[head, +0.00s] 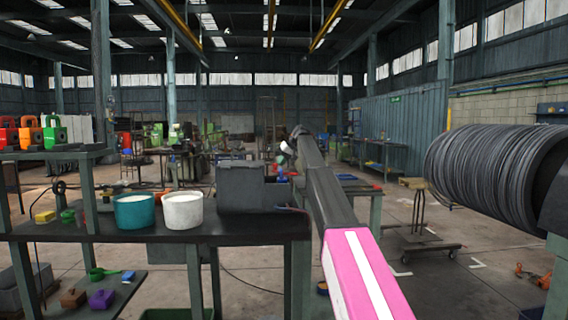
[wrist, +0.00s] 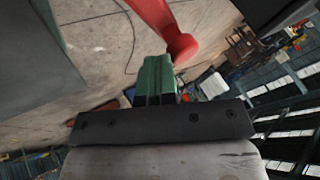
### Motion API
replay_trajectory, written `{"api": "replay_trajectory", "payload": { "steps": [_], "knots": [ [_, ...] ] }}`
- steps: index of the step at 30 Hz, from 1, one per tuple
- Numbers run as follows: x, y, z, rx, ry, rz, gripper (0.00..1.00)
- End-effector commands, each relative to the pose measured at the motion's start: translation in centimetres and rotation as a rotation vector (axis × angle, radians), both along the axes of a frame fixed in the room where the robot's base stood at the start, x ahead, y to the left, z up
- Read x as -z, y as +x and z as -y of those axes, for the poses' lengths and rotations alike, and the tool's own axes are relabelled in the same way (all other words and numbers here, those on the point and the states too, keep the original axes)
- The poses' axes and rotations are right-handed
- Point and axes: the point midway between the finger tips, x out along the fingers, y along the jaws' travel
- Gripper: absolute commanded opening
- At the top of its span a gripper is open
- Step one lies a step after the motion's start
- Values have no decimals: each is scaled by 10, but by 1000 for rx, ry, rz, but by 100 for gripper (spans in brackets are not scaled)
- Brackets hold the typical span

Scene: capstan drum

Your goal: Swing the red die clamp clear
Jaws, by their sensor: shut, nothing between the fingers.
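The red die clamp (wrist: 178,40) shows in the wrist view as a red bar with a rounded knob end, coming in from the top middle. My gripper (wrist: 157,62) has green fingers, closed together with nothing between them. The knob is just right of the fingertips in the picture; I cannot tell whether they touch. In the head view, a dark grey box-shaped unit (head: 245,186) stands at the right end of the bench. My arm reaches past its right side, and I cannot clearly make out the clamp there.
The dark bench (head: 150,237) also bears a teal pot (head: 134,212) and a white pot (head: 182,211). A large wire coil (head: 490,170) is at the right.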

Motion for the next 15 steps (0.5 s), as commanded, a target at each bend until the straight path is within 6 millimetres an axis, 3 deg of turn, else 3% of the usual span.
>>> {"api": "replay_trajectory", "payload": {
  "steps": [15],
  "knots": [
    [0, -1, -6, 2, 1, 0, 0]
  ]
}}
